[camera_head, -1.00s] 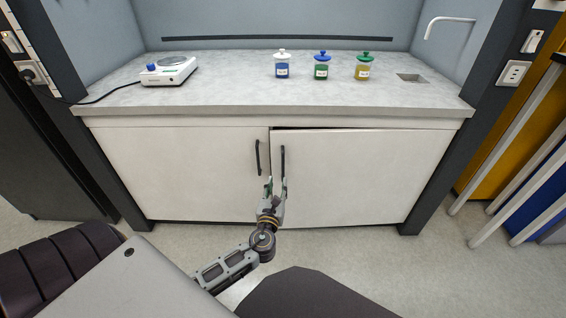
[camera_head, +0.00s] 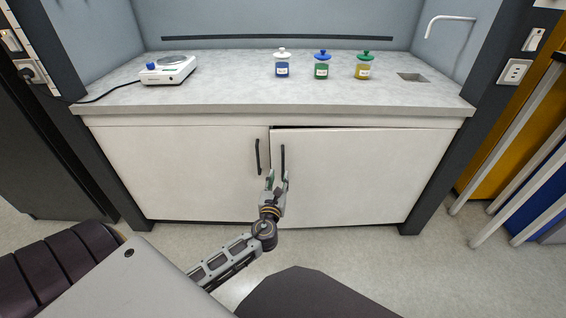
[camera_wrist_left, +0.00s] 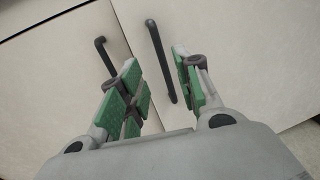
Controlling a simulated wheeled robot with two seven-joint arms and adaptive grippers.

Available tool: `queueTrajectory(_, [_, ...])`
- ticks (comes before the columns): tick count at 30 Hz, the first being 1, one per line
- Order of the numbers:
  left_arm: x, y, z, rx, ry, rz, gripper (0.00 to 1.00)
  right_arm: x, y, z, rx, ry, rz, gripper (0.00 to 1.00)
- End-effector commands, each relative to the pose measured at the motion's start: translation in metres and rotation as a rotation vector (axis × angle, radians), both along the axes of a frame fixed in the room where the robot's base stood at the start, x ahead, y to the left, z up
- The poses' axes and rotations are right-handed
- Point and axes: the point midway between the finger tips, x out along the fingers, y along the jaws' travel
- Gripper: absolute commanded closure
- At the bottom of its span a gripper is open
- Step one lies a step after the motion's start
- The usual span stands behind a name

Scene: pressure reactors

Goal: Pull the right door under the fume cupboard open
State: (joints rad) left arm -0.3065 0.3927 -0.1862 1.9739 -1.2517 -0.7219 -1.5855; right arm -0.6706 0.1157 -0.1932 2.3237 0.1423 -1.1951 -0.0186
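The right door (camera_head: 360,175) under the fume cupboard is pale with a black vertical bar handle (camera_head: 282,162) near its left edge. A dark gap along its top shows it slightly ajar. The left door (camera_head: 185,170) looks shut, with its own black handle (camera_head: 258,157). My left gripper (camera_head: 277,178) is open at the lower end of the right door's handle. In the left wrist view its green-padded fingers (camera_wrist_left: 156,66) stand apart, with the right door's handle (camera_wrist_left: 160,58) showing between them; I cannot tell whether they touch it. My right gripper is not in view.
The worktop (camera_head: 230,92) above overhangs the doors. It carries a white hotplate (camera_head: 168,71) and three lidded jars, one of them blue (camera_head: 282,69). White metal legs (camera_head: 515,135) stand at the right. The floor before the right door is clear.

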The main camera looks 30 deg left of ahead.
Motion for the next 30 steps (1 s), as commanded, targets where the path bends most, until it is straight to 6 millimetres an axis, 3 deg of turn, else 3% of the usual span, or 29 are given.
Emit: queueTrajectory(30, [0.085,0.037,-0.001,0.0,0.0,0.0,0.66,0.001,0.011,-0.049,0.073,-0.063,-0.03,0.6])
